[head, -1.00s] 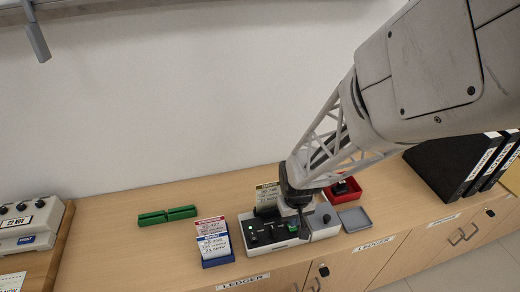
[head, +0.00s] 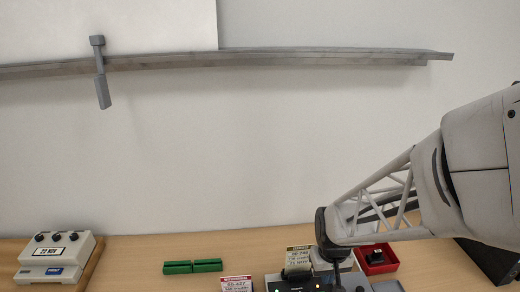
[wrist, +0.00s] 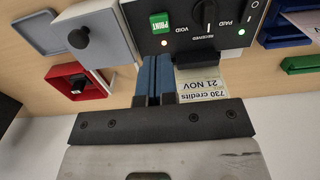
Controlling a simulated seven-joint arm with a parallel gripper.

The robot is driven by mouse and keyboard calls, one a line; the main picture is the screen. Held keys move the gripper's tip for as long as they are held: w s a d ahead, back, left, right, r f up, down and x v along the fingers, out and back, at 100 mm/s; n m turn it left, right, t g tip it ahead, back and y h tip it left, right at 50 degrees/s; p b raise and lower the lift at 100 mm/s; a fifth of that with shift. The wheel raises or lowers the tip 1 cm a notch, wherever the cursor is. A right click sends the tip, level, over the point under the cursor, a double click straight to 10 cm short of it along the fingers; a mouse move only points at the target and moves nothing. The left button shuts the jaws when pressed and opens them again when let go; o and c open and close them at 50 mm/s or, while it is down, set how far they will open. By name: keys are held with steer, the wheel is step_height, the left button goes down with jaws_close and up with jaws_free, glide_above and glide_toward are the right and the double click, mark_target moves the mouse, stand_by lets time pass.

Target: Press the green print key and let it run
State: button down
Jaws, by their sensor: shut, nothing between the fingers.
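The green print key (wrist: 160,22), marked PRINT, is on the black panel of the stamping machine (wrist: 190,45). An amber light shows beside the key, and a green light shows near the PAID mark. A printed slip (wrist: 200,85), reading 730 credits and 21 NOV, stands at the machine's slot. My gripper (wrist: 153,62) is shut and empty. Its blue fingertips are close to the key in the wrist view but do not cover it; their height above the panel is unclear. In the head view the machine (head: 290,281) is cut off by the bottom edge.
Green slip holders (head: 193,266) lie left on the counter. A dater (head: 57,256) is at far left, black binders at right.

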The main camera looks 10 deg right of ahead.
steer(key=shift+r, duration=0.55)
steer(key=s+a+r+t, duration=0.1)
steer(key=s+r, duration=0.3)
steer(key=r, duration=0.6)
steer(key=s+a+r+t, duration=0.1)
steer(key=s+a+r, duration=0.2)
steer(key=r, duration=0.8)
steer(key=shift+s+r+t, duration=0.3)
steer(key=shift+s, duration=0.8)
stand_by(1.7)
